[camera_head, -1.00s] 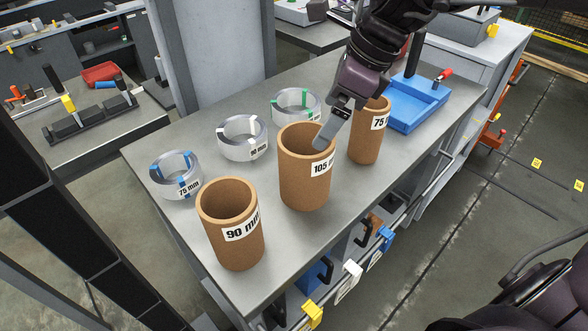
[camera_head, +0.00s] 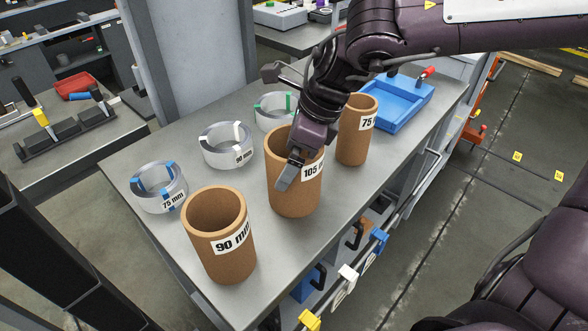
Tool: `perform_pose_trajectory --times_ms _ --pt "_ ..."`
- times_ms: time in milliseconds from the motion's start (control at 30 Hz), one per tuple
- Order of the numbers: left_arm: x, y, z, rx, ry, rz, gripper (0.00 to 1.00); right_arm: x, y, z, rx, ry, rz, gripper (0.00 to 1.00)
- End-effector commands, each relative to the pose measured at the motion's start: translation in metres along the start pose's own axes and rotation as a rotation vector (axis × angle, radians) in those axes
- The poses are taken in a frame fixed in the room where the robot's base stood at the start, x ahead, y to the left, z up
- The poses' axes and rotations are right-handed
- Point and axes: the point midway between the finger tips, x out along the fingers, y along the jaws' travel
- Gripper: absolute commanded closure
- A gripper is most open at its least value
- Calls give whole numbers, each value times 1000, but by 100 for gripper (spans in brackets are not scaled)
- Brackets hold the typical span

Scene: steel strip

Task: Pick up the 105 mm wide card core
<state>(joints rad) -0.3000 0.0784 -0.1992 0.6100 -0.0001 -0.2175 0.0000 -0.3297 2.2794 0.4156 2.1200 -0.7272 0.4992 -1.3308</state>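The 105 mm card core (camera_head: 298,200) is a brown upright tube standing on the grey steel table (camera_head: 305,262), with its label on the right side of its wall. My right gripper (camera_head: 287,176) reaches down over the core's rim from the upper right. One grey fingertip shows in front of the core's near wall. The other finger is hidden, so neither the gap nor any grip on the wall can be made out. The gripper and wrist cover part of the mouth and the label. My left gripper is not in view.
The 90 mm core (camera_head: 222,258) stands at front left and the 75 mm core (camera_head: 354,148) behind right. Silver rings (camera_head: 158,200), (camera_head: 222,158) and a green-marked ring (camera_head: 262,122) lie along the left. A blue tray (camera_head: 410,118) is at the back right.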

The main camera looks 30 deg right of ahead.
Motion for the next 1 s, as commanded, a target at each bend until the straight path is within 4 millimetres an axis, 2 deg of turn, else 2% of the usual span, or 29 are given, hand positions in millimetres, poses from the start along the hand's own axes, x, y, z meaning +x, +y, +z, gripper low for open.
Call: perform_pose_trajectory --times_ms 167,500,833,1000 --pt "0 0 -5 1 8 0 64 0 0 0 -1 -1 -1 0" --pt "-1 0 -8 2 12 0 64 0 0 0 0 0 0 44" --pt "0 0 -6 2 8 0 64 -4 0 2 -2 -2 -2 46" --pt "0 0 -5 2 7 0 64 -17 -1 8 -3 -4 -5 46"
